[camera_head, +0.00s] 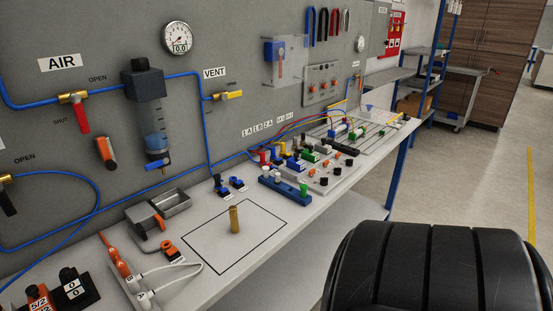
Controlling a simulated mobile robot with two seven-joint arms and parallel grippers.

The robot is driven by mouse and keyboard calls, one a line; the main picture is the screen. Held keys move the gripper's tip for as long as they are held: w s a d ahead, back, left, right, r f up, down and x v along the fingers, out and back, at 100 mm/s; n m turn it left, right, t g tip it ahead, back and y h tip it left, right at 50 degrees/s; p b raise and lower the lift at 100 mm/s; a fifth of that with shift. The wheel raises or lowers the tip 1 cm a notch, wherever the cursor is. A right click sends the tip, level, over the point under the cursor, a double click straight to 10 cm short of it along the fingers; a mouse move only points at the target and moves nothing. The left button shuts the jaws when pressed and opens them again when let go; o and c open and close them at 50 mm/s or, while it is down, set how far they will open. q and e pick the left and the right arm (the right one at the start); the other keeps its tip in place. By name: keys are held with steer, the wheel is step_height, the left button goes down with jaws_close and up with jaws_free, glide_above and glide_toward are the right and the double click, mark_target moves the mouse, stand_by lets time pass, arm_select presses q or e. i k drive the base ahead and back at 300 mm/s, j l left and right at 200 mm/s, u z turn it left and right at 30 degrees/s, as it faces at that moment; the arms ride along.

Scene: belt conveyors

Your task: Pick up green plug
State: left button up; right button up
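A small green plug (303,189) stands upright at the right end of a blue block (284,190) on the light bench top. More green parts (311,157) show on the white board behind it, too small to tell apart clearly. Neither of my grippers shows in the head view, so nothing is seen near the green plug.
A brass cylinder (235,220) stands inside a black-outlined square on the bench (205,250). Blue connectors, a grey metal tray (172,204) and white cables lie nearby. A grey panel with gauge (177,38) and blue hoses rises behind. A large black ribbed shape fills the lower right.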

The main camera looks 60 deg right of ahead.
mark_target(303, 188)
steer(key=z, duration=2.2)
